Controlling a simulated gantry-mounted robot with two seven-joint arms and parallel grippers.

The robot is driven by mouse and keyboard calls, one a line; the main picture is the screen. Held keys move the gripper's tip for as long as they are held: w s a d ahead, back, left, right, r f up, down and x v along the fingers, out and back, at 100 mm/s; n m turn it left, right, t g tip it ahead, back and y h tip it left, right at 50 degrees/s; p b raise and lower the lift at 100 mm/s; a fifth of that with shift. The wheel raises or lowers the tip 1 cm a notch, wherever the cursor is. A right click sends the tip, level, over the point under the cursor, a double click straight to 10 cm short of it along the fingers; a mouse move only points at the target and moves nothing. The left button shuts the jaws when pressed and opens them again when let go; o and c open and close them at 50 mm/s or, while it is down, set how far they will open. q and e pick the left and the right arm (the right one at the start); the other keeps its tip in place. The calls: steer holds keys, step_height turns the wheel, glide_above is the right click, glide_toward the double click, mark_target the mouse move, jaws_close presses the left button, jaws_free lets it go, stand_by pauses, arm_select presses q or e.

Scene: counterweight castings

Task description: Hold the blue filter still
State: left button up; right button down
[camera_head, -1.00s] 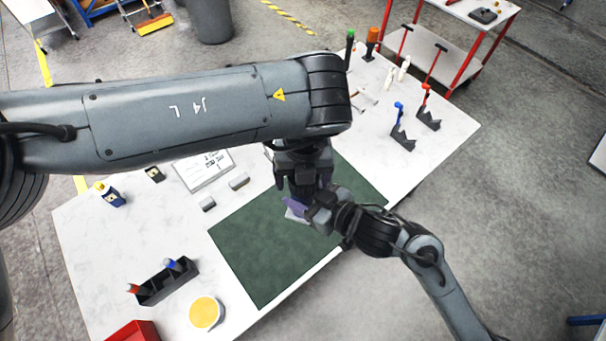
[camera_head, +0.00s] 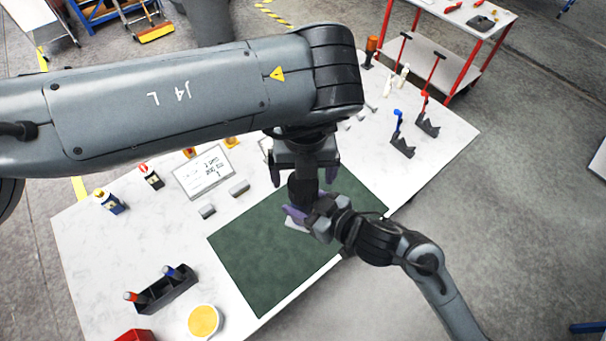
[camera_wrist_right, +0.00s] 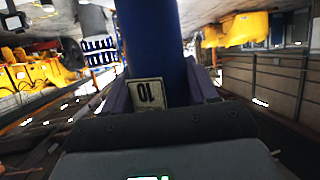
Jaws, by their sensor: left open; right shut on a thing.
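The blue filter (camera_wrist_right: 153,40) is a blue cylinder with a pale label reading "10", in the right wrist view. My right gripper (camera_wrist_right: 160,88) is shut on it, with a purple finger on each side. In the head view my right gripper (camera_head: 303,212) holds low over the green mat (camera_head: 262,262), and no blue of the filter can be made out. A dark upright cylinder (camera_head: 302,190) stands there; I cannot tell whether it is part of the filter. My left gripper (camera_head: 304,175) is open above it, fingers apart on either side, touching nothing visibly.
A white sign (camera_head: 204,172) and grey blocks (camera_head: 239,187) are left of the mat. A black holder (camera_head: 165,291) and a yellow-topped tub (camera_head: 204,321) are at front left. Blue (camera_head: 397,122) and red (camera_head: 423,105) tools stand in black stands at right.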

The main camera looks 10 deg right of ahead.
mark_target(303, 182)
arm_select(q)
steer(key=shift+c, duration=0.5)
steer(key=n, duration=0.3)
steer(key=shift+s, duration=0.25)
steer(key=shift+r+n+g, duration=0.3)
steer(key=shift+r+n, duration=0.15)
steer(key=shift+n, duration=0.75)
steer(key=shift+r+n, duration=0.35)
steer(key=shift+n, duration=0.15)
steer(key=shift+w+r, duration=0.2)
steer(key=shift+r, duration=0.75)
steer(key=shift+f, duration=0.1)
steer(key=shift+f, duration=3.9)
